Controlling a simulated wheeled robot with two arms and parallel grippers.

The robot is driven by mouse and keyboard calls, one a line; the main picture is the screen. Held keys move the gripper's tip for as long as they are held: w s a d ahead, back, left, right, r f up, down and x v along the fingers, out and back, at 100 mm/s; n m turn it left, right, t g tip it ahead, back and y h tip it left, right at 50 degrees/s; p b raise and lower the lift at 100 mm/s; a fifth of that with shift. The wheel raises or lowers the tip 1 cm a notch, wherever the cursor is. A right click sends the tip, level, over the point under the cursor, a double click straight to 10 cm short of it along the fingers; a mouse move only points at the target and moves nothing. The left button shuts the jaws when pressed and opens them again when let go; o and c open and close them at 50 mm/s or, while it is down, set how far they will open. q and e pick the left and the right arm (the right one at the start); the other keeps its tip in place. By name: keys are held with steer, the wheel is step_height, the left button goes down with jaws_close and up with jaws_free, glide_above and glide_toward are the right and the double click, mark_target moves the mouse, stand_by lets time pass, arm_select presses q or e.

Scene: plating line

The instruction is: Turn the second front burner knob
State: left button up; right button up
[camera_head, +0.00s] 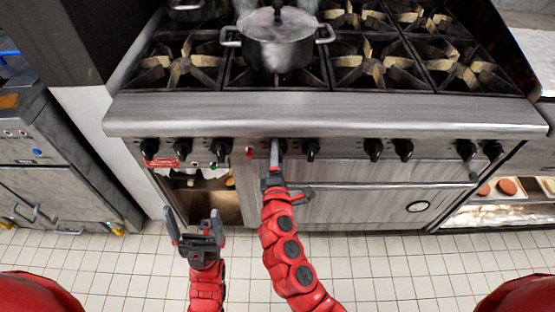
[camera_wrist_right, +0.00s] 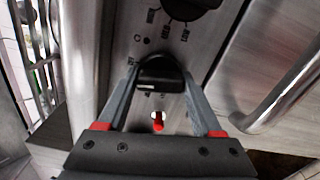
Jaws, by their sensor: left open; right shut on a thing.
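A row of black burner knobs runs along the front panel of the stove (camera_head: 320,115). My right gripper (camera_head: 276,152) is at the panel, shut on one black knob, just right of a small red indicator (camera_head: 249,152). In the right wrist view its fingers lie on both sides of this knob (camera_wrist_right: 160,74), and the red indicator (camera_wrist_right: 158,123) shows below it. The neighbouring knob (camera_head: 312,149) is free, just to the right; it appears to be the one at the top of the wrist view (camera_wrist_right: 190,4). My left gripper (camera_head: 194,224) is open and empty, low in front of the stove.
A lidded steel pot (camera_head: 279,42) stands on a burner behind the held knob. An oven door with a handle (camera_head: 375,186) is below the panel. A steel cabinet (camera_head: 60,150) stands left, and trays with patties (camera_head: 507,187) are right. The tiled floor in front is clear.

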steer(key=shift+f+m+b, duration=0.1)
steer(key=shift+m+b, duration=0.75)
steer(key=shift+m, duration=0.25)
steer(key=o, duration=1.3)
steer(key=shift+s, duration=0.1)
steer(key=s+b, duration=0.2)
steer(key=s, duration=1.5)
steer(key=shift+s, duration=0.15)
